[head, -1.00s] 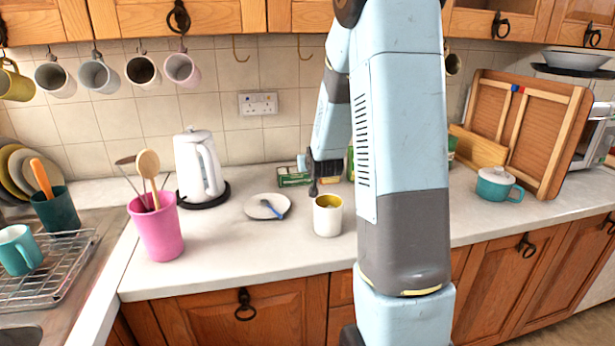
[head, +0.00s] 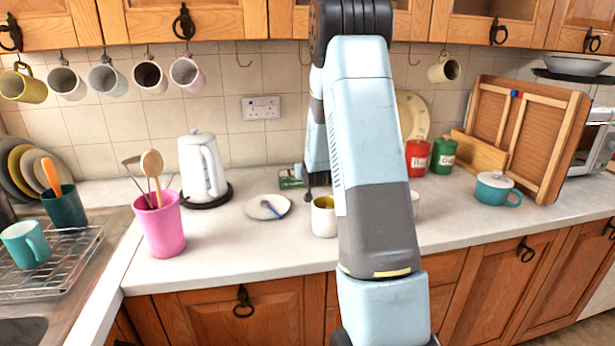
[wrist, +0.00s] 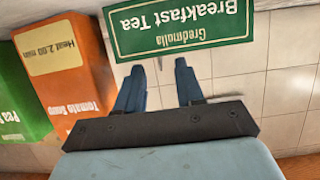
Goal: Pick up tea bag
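No tea bag can be made out in either view. A green box lettered "Breakfast Tea" (wrist: 182,25) shows upside down in the wrist view, just beyond my fingertips. A green box (head: 291,179) on the counter against the back wall in the head view looks like the same one. My gripper (wrist: 160,68) is open, with its two blue fingers apart and nothing between them. In the head view it is mostly hidden by my arm, close to the green box and behind the white mug (head: 324,216).
In the wrist view, an orange tomato soup box (wrist: 70,70) and a green box (wrist: 18,105) stand at left. A plate with a blue spoon (head: 268,207), white kettle (head: 202,168) and pink pot (head: 160,226) are left of my arm. Red (head: 418,157) and green (head: 442,156) canisters stand right.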

